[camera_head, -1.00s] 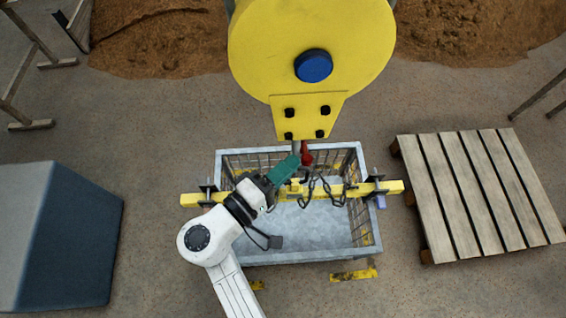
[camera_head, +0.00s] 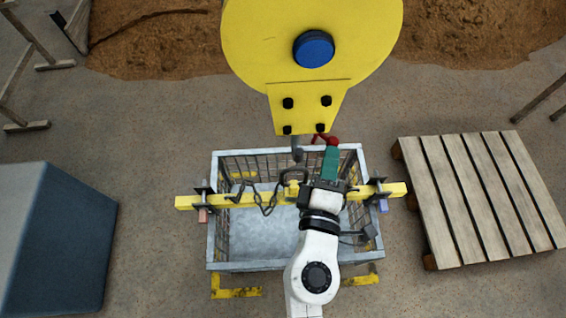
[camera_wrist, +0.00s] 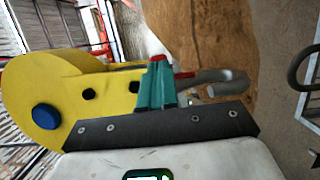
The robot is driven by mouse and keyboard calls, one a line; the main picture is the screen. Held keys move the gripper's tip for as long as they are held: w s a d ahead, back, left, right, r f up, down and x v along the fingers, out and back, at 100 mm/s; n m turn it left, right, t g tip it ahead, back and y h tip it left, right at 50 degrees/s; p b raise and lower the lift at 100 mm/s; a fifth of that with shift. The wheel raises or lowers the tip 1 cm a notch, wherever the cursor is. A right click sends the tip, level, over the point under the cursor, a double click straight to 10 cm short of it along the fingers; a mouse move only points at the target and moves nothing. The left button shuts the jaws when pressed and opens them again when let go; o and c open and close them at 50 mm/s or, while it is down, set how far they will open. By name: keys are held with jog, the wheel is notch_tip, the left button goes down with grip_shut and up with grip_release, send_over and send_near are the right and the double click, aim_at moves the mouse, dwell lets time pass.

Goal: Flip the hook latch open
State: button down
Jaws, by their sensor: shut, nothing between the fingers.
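The yellow hook block (camera_head: 312,50) with a blue round centre hangs at the top of the head view. Its grey hook (camera_head: 297,152) shows below the plate, partly hidden; it curves to the right in the wrist view (camera_wrist: 222,80). The red latch (camera_head: 325,138) lies to the right of the hook in the head view, beside my fingertips; a red bit of it shows in the wrist view (camera_wrist: 185,75). My gripper (camera_head: 332,147) has teal fingers, shut and empty, close against the latch. I cannot tell whether they touch it.
A yellow beam (camera_head: 190,202) with a ring and chains (camera_head: 262,202) lies across a wire cage (camera_head: 216,250) below the hook. A slatted pallet (camera_head: 480,200) is on the right, a blue-grey block (camera_head: 50,235) on the left. Brown heaps lie behind.

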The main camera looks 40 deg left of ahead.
jog(key=w+a+n+g+y, duration=0.2)
jog(key=w+n+g+y, duration=0.2)
jog(key=g, duration=0.5)
jog(key=w+a+n+g+y+b, duration=0.1)
jog(key=w+a+n+g+y, duration=0.2)
jog(key=w+n+g, duration=0.4)
jog(key=shift+w+a+n+g+y+b, duration=0.2)
jog(key=shift+w+n+g+y+b, duration=0.3)
jog(key=shift+n+g, duration=0.6)
jog(key=shift+s+a, duration=0.1)
dwell(0.4)
